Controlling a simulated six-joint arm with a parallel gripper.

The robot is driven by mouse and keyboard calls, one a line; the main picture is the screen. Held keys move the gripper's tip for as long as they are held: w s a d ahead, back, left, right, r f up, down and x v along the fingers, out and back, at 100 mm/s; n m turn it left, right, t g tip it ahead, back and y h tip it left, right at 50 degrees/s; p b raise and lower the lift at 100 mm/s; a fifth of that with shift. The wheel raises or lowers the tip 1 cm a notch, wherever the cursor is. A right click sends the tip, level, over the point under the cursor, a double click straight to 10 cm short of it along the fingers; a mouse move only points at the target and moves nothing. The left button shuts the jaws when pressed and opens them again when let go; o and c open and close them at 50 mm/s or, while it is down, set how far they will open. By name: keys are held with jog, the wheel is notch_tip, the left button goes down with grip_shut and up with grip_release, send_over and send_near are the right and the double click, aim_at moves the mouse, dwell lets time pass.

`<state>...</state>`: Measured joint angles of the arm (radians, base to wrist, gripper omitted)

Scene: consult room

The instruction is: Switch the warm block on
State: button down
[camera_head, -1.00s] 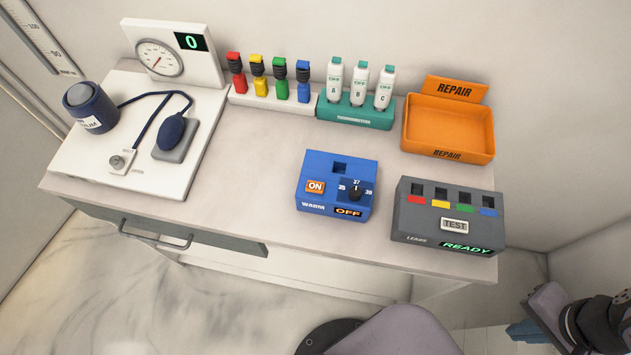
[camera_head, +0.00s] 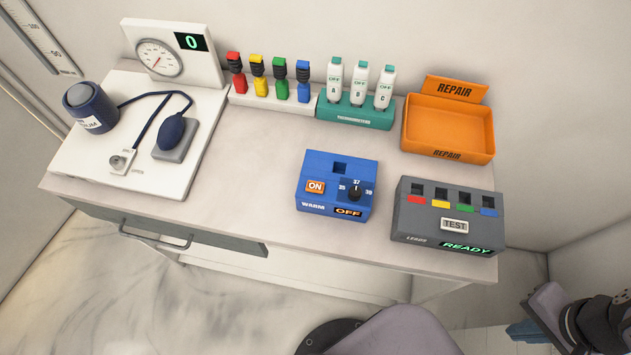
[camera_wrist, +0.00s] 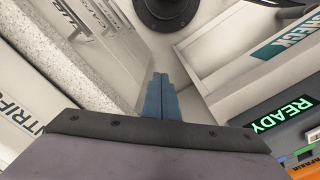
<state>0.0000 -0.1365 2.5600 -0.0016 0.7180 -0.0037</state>
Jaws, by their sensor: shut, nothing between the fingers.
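The blue warm block (camera_head: 335,190) sits on the front middle of the desk. It has an orange ON button (camera_head: 315,187), a square hole at the top, and a black knob (camera_head: 355,192) on a dial marked 35, 37 and 39. Its small display (camera_head: 348,211) reads OFF. My gripper (camera_head: 520,332) is at the lower right of the head view, off the desk's right end and away from the block. In the wrist view my gripper's blue fingers (camera_wrist: 161,97) are together with nothing between them.
The grey leads tester (camera_head: 446,216) with a READY display stands close right of the block. Behind are an orange repair tray (camera_head: 492,135), a teal thermometer stand (camera_head: 355,117) and a row of coloured leads. A white gauge board (camera_head: 180,165) fills the left. Bare desk lies left of the block.

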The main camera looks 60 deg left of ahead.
dwell(0.4)
jog(key=s+a+r+n+t+p, duration=0.15)
jog(key=s+a+n+p, duration=0.25)
jog(key=s+a+n, duration=0.65)
jog(key=s+a+r+n+t+h+p, duration=0.1)
jog(key=s+a+r+n+p, duration=0.35)
jog(key=a, duration=0.85)
jog(key=s+a+r+n+t+p, duration=0.1)
jog(key=s+a+n+p, duration=0.1)
jog(key=s+a+n, duration=0.85)
jog(key=w+a+r+t, duration=0.3)
jog(key=a+r, duration=0.5)
jog(key=a, duration=0.2)
jog(key=w+d+r+t, duration=0.2)
jog(key=w+r, duration=0.2)
jog(key=r, duration=0.1)
jog(key=shift+w+d+r, duration=0.25)
jog(key=shift+w+r, duration=0.05)
jog(key=shift+r, duration=0.05)
